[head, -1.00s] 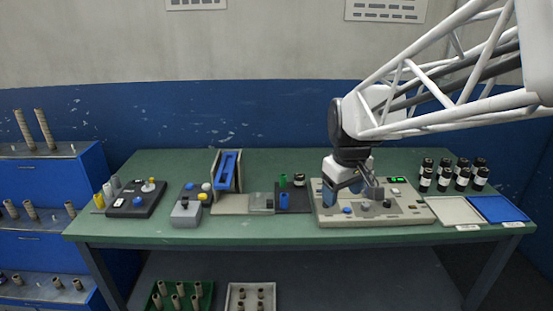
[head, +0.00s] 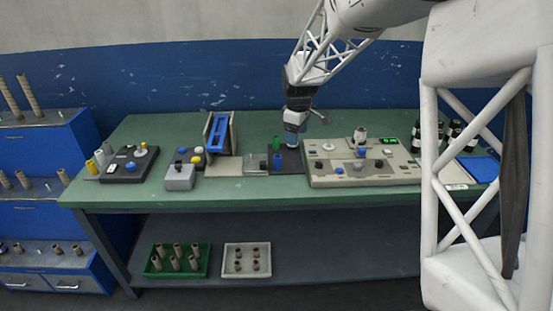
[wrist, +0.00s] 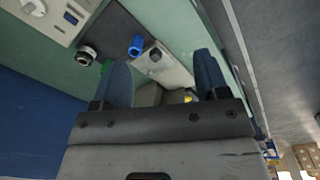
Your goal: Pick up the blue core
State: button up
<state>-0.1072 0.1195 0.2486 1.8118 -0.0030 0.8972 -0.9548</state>
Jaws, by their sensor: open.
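The blue core (head: 277,163) stands on the dark mat (head: 292,165) on the green bench. It also shows in the wrist view (wrist: 136,45), beyond the fingers and slightly left of the gap between them. A green core (head: 276,143) stands just behind it. My gripper (head: 292,140) is open and empty above the mat, a little to the right of the blue core and apart from it. Its two blue fingers frame the wrist view (wrist: 162,62). A black-and-white round item (wrist: 87,54) lies beside the cores; my gripper hides it in the head view.
A beige control panel (head: 320,182) is right of the mat. A grey plate (head: 223,167) and a blue-and-grey upright frame (head: 207,135) stand to the left. Dark bottles (head: 455,130) are partly hidden by my arm. Bare green bench lies in front of the mat.

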aim_at(277, 158)
jog(key=w+a+f+n, duration=0.1)
jog(key=w+a+f, duration=0.1)
jog(key=w+f, duration=0.2)
jog(key=w+a+f+n, duration=0.1)
jog(key=w+f+n, duration=0.1)
jog(key=w+f, duration=0.3)
jog(key=w+a+f+n, duration=0.1)
jog(key=w+a+f, duration=0.1)
jog(key=w+f, duration=0.3)
jog(key=shift+w+a+f+n+g, duration=0.2)
jog(key=shift+a+f+n+g, duration=0.1)
jog(key=shift+f+n+g, duration=0.1)
jog(key=shift+f, duration=0.15)
jog(key=shift+f, duration=1.15)
jog(key=shift+f, duration=0.15)
jog(key=shift+d+f, duration=0.1)
jog(key=shift+f, duration=2.35)
jog(key=c, duration=1)
jog(key=shift+r, duration=0.1)
